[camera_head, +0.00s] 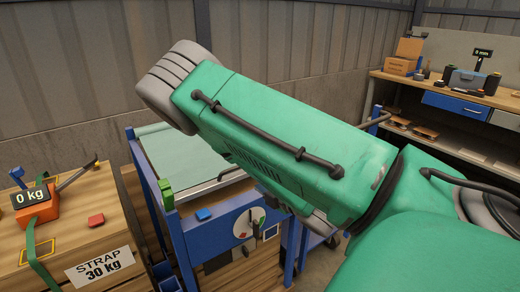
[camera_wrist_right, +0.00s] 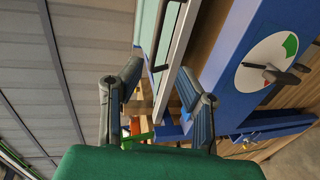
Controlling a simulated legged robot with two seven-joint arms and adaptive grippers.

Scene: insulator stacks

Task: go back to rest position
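My right arm, green with a dark cable along it, reaches in from the right of the head view and covers the middle of it. My right gripper (camera_wrist_right: 160,80) shows in the wrist view with its two dark fingers spread apart and nothing between them. Behind the fingers are the blue frame and pale green top of a cart. The right gripper cannot be made out in the head view. My left gripper is in neither view.
The blue cart (camera_head: 178,235) with a dial (camera_head: 248,222) stands below and behind my right arm. A wooden crate (camera_head: 75,225) with a strap tensioner (camera_head: 36,205) is at left. A workbench (camera_head: 450,98) with boxes (camera_head: 406,56) is at back right.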

